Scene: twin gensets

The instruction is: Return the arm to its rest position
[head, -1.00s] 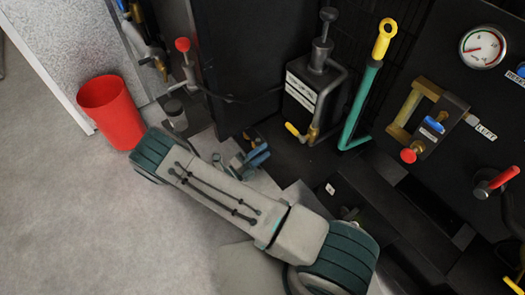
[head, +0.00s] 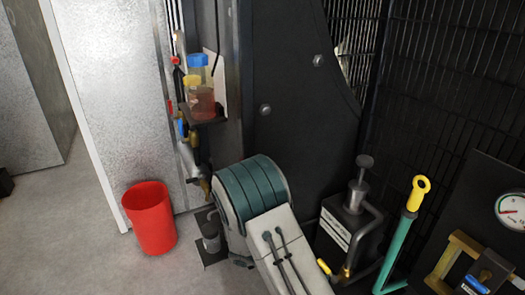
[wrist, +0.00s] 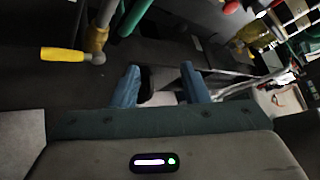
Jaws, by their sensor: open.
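My arm (head: 255,200) shows in the head view at the lower middle, a grey link with a teal ribbed joint. It stands in front of the black genset panel and right of the red bin. My gripper is out of the head view. In the wrist view my gripper (wrist: 158,85) shows two blue fingers spread apart with nothing between them. A yellow-handled valve (wrist: 65,54) lies beyond the fingers to the left, apart from them.
A red bin (head: 150,220) stands on the floor at left. A shelf holds containers of reddish liquid (head: 200,103). A hand pump (head: 350,215) and a green lever with a yellow end (head: 400,240) stand at right. The grey floor (head: 80,240) at left is clear.

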